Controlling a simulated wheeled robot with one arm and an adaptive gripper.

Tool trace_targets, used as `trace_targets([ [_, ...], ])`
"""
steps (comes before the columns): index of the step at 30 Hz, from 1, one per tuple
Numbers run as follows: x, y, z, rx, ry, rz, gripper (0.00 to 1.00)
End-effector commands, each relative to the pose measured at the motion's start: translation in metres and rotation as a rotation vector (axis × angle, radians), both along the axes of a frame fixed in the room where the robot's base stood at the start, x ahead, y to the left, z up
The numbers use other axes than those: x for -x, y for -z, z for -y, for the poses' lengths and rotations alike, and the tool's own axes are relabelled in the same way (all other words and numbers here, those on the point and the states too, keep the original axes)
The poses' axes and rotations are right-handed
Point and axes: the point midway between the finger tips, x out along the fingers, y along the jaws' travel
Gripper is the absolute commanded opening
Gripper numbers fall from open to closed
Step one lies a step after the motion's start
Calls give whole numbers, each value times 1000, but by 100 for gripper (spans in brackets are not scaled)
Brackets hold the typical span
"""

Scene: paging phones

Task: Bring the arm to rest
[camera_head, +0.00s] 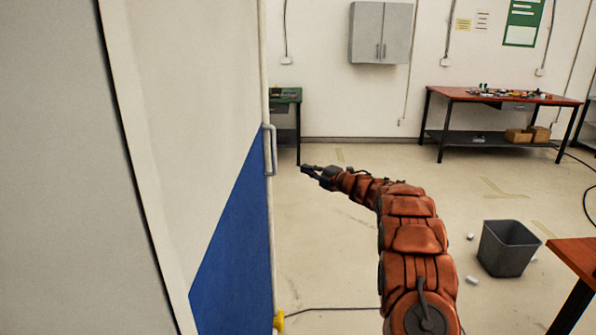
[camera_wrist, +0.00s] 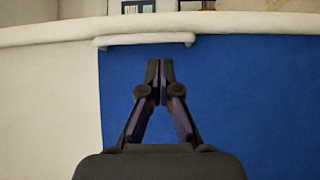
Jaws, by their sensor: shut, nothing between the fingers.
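My orange arm reaches forward from the bottom of the head view and bends left toward a door edge. My gripper (camera_head: 306,171) is at its end, a little right of the door handle and apart from it in the picture. In the wrist view my gripper (camera_wrist: 153,66) is shut and empty, its fingertips together. The door (camera_head: 180,130) is white with a blue lower panel and fills the left of the head view. Its pale bar handle (camera_head: 272,150) sits at the door's edge and also shows in the wrist view (camera_wrist: 145,41), ahead of the fingertips.
A grey bin (camera_head: 507,250) stands on the floor at right, with small white litter around it. A red-topped table corner (camera_head: 580,258) is at lower right. A workbench (camera_head: 500,96) and a grey wall cabinet (camera_head: 381,32) are at the back. The middle floor is clear.

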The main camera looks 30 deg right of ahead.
Motion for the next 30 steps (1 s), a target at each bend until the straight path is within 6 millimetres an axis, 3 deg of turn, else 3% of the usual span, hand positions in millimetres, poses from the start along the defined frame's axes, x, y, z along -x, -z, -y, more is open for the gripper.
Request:
trace_targets([
  [7, 22, 0, 13, -1, 3, -1, 0],
  [16, 23, -4, 14, -6, 16, -5, 0],
  [24, 12, -49, 15, -95, 224, -71, 0],
  [30, 22, -77, 16, -212, 427, -149, 0],
])
